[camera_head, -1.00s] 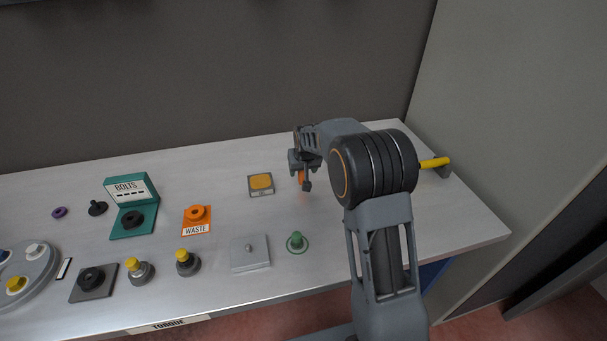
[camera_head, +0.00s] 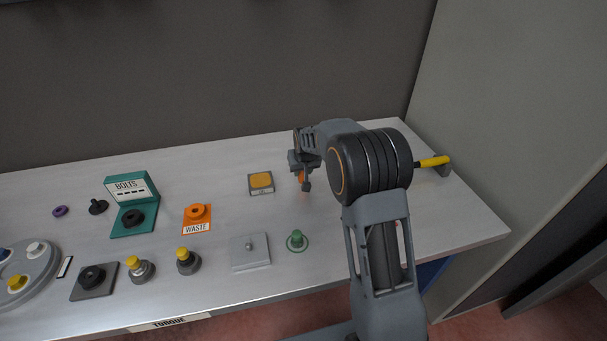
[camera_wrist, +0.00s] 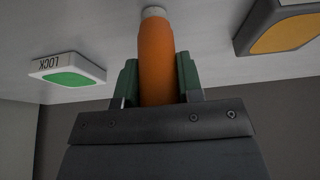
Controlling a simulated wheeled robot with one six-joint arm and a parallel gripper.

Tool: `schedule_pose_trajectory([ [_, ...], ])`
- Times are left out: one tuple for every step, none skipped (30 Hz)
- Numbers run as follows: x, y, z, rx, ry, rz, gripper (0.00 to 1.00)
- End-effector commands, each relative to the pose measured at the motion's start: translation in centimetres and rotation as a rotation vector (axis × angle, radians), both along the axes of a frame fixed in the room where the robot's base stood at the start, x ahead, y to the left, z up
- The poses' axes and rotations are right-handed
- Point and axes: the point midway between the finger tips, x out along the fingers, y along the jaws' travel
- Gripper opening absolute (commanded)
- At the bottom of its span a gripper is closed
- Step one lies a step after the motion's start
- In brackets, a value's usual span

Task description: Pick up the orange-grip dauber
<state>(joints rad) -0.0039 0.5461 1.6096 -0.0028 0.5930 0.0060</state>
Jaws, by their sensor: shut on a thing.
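The orange-grip dauber (camera_wrist: 156,60) stands between the green-padded fingers of my gripper (camera_wrist: 156,82) in the wrist view. The fingers are shut on its orange grip, and its pale tip points to the bench top. I cannot tell whether the tip touches the bench. In the head view my gripper (camera_head: 304,178) is low over the bench, with a little of the orange dauber (camera_head: 301,176) showing. My arm hides part of the area to its right.
A grey block with a yellow-orange pad (camera_head: 261,181) lies just left of my gripper; its pad also shows in the wrist view (camera_wrist: 288,34). A green LOCK button box (camera_wrist: 66,76) is on the other side. A yellow-handled tool (camera_head: 434,162) lies at the right.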

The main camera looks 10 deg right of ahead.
Motion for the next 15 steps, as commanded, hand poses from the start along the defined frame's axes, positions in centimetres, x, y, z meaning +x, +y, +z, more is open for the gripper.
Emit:
schedule_pose_trajectory([
  [0.0,0.0,0.0,0.000,0.000,0.000,0.10],
  [0.0,0.0,0.0,0.000,0.000,0.000,0.10],
  [0.0,0.0,0.0,0.000,0.000,0.000,0.10],
  [0.0,0.0,0.0,0.000,0.000,0.000,0.10],
  [0.0,0.0,0.0,0.000,0.000,0.000,0.10],
  [0.0,0.0,0.1,0.000,-0.001,0.000,0.10],
  [0.0,0.0,0.1,0.000,-0.001,0.000,0.10],
  [0.0,0.0,0.2,0.000,-0.001,0.000,0.10],
  [0.0,0.0,0.4,0.000,-0.001,0.000,0.10],
  [0.0,0.0,0.6,0.000,-0.001,0.000,0.10],
  [0.0,0.0,0.8,0.000,-0.001,0.000,0.10],
  [0.1,0.0,1.1,0.000,-0.002,0.000,0.10],
  [0.1,0.0,1.4,0.000,-0.003,0.000,0.10],
  [0.1,0.0,1.8,0.000,-0.003,0.000,0.10],
  [0.1,0.0,2.5,0.000,-0.004,0.000,0.10],
])
